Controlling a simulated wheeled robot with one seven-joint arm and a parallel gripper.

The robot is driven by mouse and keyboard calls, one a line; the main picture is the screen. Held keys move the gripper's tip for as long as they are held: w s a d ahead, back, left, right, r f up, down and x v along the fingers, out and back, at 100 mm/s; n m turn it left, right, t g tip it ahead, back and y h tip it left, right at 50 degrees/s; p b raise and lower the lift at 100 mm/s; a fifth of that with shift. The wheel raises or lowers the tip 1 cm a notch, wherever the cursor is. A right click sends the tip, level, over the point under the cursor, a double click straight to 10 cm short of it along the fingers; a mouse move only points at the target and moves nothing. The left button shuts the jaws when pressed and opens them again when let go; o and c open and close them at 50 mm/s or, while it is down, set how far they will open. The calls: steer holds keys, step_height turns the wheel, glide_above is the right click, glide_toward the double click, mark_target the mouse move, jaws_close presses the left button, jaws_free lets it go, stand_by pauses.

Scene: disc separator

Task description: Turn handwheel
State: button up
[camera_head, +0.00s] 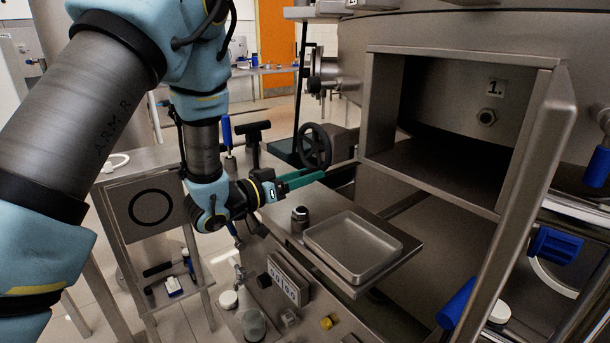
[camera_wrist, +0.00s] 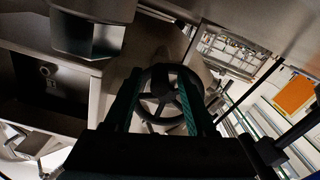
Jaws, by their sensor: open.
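The handwheel (camera_head: 314,146) is a black spoked wheel standing upright beside the metal housing in the head view. In the wrist view the handwheel (camera_wrist: 165,95) lies straight ahead, between and beyond the two green fingers. My gripper (camera_head: 318,175) is open, with its green fingers close to the lower part of the wheel. In the wrist view my gripper (camera_wrist: 160,100) has its fingers apart, one on each side of the wheel's hub. I cannot tell whether a finger touches the rim.
An open metal box (camera_head: 440,165) marked 1 stands to the right of the wheel. A shallow metal tray (camera_head: 352,246) sits below my gripper, with a dark knob (camera_head: 299,218) beside it. A T-shaped black handle (camera_head: 253,135) stands left of the wheel.

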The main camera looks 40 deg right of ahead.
steer(key=shift+c, duration=0.3)
jaws_close()
steer(key=shift+w+f+b, duration=0.1)
steer(key=shift+b, duration=0.3)
steer(key=shift+w+f+m+b, duration=0.2)
steer(key=shift+f+m+b, duration=0.05)
steer(key=shift+m+b, duration=0.55)
steer(key=m+b, duration=0.1)
steer(key=w+m+b, duration=0.1)
steer(key=b, duration=0.1)
steer(key=shift+f, duration=0.2)
steer(key=m+b, duration=0.1)
steer(key=b, duration=0.1)
steer(key=shift+w+m+b, duration=0.35)
steer(key=shift+w+m, duration=0.05)
steer(key=shift+w+r+m+b, duration=0.1)
steer(key=shift+w+m+b, duration=0.15)
steer(key=shift+m+b, duration=0.4)
